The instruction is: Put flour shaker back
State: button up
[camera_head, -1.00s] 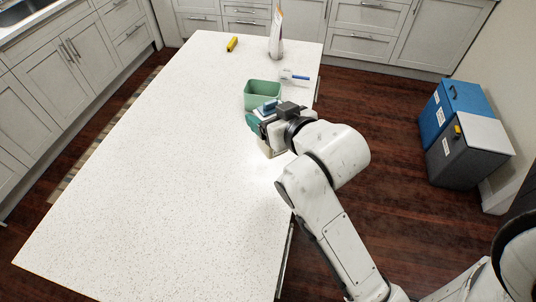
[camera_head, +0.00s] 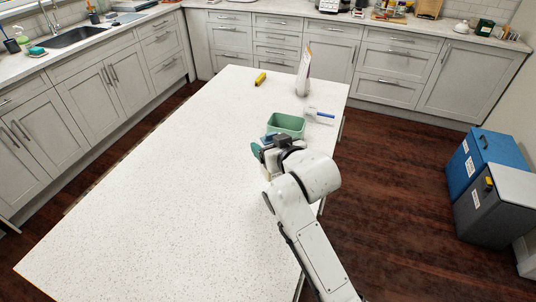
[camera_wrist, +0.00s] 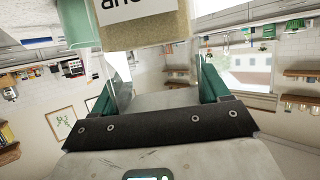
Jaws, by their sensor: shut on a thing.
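My gripper (camera_head: 258,151) is just in front of a green bin, above the right side of the white island top. It also shows in the wrist view (camera_wrist: 156,88), with green fingers on either side of a see-through container, the flour shaker (camera_wrist: 150,30). The shaker has tan contents and a white label with dark letters, partly cut off by the frame edge. My gripper is shut on it. In the head view the shaker is mostly hidden by my gripper. I cannot tell whether it touches the island top.
The green bin (camera_head: 286,122) stands on the island (camera_head: 150,180). Behind it are a white item with a blue part (camera_head: 319,114), a pale upright bag (camera_head: 303,75) and a yellow object (camera_head: 260,79). The island's left and front are clear. Blue and grey boxes (camera_head: 484,165) stand right.

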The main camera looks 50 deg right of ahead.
jog(key=shift+w+d+f, duration=0.2)
jog(key=shift+w+f, duration=0.2)
jog(key=shift+f, duration=0.1)
jog(key=shift+w+d+f, duration=0.15)
jog(key=shift+w+f, duration=0.2)
jog(key=shift+f, duration=0.1)
jog(key=shift+w+f+p, duration=0.15)
jog(key=shift+f+p, duration=0.25)
jog(key=shift+f, duration=1.3)
jog(key=shift+f, duration=0.15)
jog(key=o, duration=1.3)
jog(key=shift+c, duration=0.2)
jog(key=b+v, duration=0.1)
jog(key=v, duration=1.1)
